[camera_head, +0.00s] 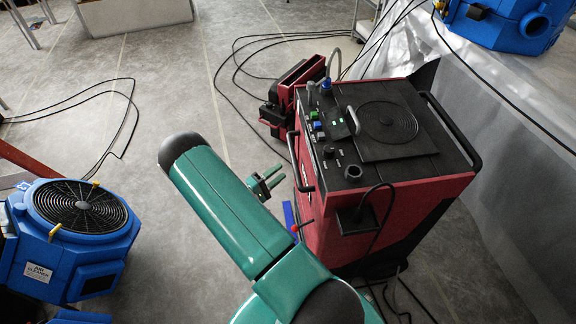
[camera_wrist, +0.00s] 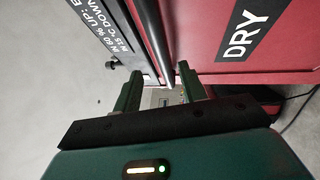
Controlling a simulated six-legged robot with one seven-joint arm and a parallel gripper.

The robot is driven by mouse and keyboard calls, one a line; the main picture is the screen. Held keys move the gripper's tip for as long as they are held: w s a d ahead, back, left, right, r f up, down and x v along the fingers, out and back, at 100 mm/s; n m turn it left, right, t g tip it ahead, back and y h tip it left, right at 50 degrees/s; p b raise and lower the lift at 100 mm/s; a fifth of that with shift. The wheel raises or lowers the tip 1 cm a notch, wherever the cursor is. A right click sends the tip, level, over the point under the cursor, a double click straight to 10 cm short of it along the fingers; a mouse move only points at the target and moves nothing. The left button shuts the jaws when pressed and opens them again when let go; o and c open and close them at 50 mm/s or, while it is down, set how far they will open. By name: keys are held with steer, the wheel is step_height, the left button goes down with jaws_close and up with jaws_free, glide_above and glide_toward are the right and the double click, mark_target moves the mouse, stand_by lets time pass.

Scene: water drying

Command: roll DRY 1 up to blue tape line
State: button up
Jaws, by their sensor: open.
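A red dryer with a black top (camera_head: 400,165) stands at right of centre in the head view. Its side with the white-on-black word DRY (camera_wrist: 243,32) shows in the wrist view; no number is readable there. A dark upright handle bar (camera_head: 305,165) runs along its left side. My gripper (camera_head: 267,178) is open just left of this bar. In the wrist view the bar (camera_wrist: 155,40) comes down between the two green fingers (camera_wrist: 160,76), with gaps at both sides. A short blue strip (camera_head: 289,216) shows beside the dryer's base; I cannot tell whether it is the tape line.
A blue air cleaner (camera_head: 75,240) stands at the left, and another blue machine (camera_head: 505,20) at the top right. A smaller red-black unit (camera_head: 290,95) stands behind the dryer. Cables (camera_head: 245,70) lie on the floor. Plastic sheeting (camera_head: 480,90) hangs at right.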

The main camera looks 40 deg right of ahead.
steer(key=a+f, duration=0.1)
steer(key=a, duration=0.5)
steer(key=shift+w+a, duration=0.15)
steer(key=shift+w, duration=0.1)
steer(key=shift+w, duration=0.1)
